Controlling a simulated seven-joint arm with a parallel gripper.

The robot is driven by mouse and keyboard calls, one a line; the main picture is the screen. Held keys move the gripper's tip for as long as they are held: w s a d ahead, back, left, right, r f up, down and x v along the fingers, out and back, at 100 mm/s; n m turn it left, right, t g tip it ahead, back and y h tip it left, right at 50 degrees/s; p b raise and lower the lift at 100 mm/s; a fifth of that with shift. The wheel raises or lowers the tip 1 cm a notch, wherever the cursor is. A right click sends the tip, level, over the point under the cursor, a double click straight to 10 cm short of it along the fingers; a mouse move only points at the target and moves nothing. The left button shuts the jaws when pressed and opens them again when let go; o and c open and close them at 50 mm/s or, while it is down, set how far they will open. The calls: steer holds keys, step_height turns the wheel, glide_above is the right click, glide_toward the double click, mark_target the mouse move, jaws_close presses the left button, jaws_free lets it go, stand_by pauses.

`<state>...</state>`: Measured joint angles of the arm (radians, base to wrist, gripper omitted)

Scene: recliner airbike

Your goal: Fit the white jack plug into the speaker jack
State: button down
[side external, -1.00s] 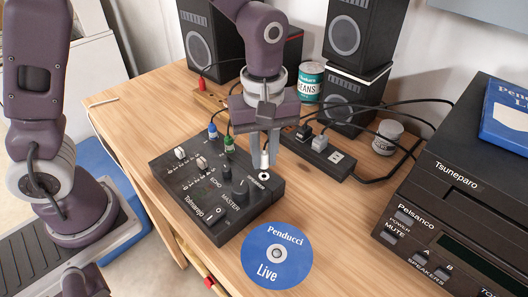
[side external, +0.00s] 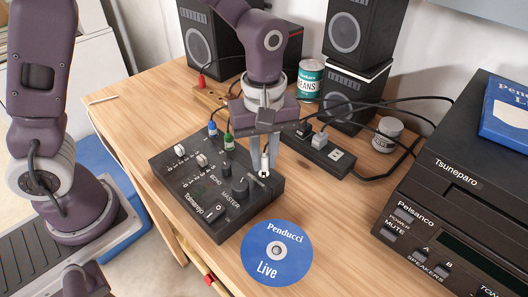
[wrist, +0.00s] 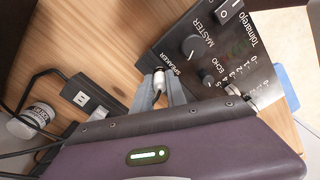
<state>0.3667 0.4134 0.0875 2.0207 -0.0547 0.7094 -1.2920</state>
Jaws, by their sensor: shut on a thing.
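My gripper (side external: 264,162) is shut on the white jack plug (wrist: 160,84), with its fingers pointing down over the mixer. In the wrist view the plug sits between the grey fingers (wrist: 161,92), and its cable runs back from it. The black mixer (side external: 213,212) lies on the table. Its speaker jack (side external: 264,174) is at the back right corner of the top, directly under the fingertips and partly covered. The plug's front end is at the jack beside the SPEAKER label. I cannot tell how deep it sits in the jack.
Green and blue plugs (side external: 227,141) stand in the mixer left of my gripper. A power strip (side external: 320,150) with cables lies behind on the right. A blue disc (side external: 268,268) lies in front, and a large black amplifier (side external: 445,205) stands at right.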

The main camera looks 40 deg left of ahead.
mark_target(264, 155)
steer(key=shift+f, duration=0.85)
steer(key=c, duration=1.3)
jaws_free()
steer(key=shift+o, duration=0.2)
step_height(264, 155, up, 7)
steer(key=shift+f, duration=0.15)
steer(key=shift+r, duration=0.2)
